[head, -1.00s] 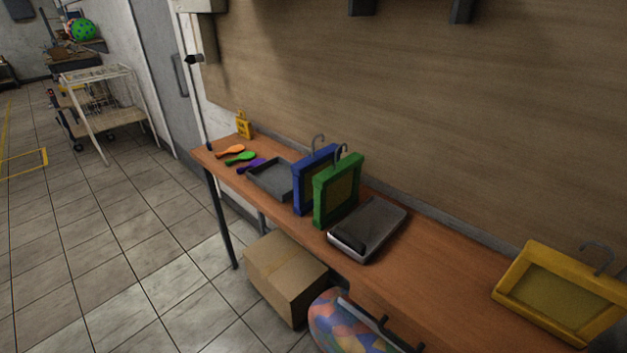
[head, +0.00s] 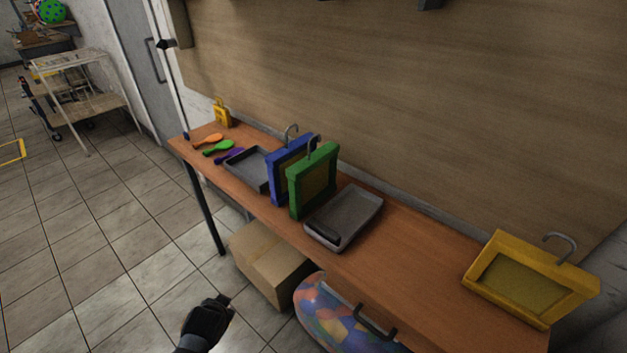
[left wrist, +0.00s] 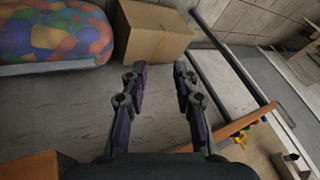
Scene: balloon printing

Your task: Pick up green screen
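The green screen (head: 311,181) is a framed panel with a hook on top, standing upright on the wooden table (head: 395,270) in the head view. A blue screen (head: 285,173) stands close behind it to the left. My left gripper (head: 226,299) is low in front of the table, well apart from the green screen. In the left wrist view its two fingers (left wrist: 161,72) are spread with nothing between them, and the green screen is out of that view. My right gripper is not in view.
Grey trays stand on both sides of the screens, one on the right (head: 344,217). A yellow screen (head: 527,280) stands at the table's right. A cardboard box (head: 268,262) and a colourful patterned bag (head: 335,315) are under the table.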

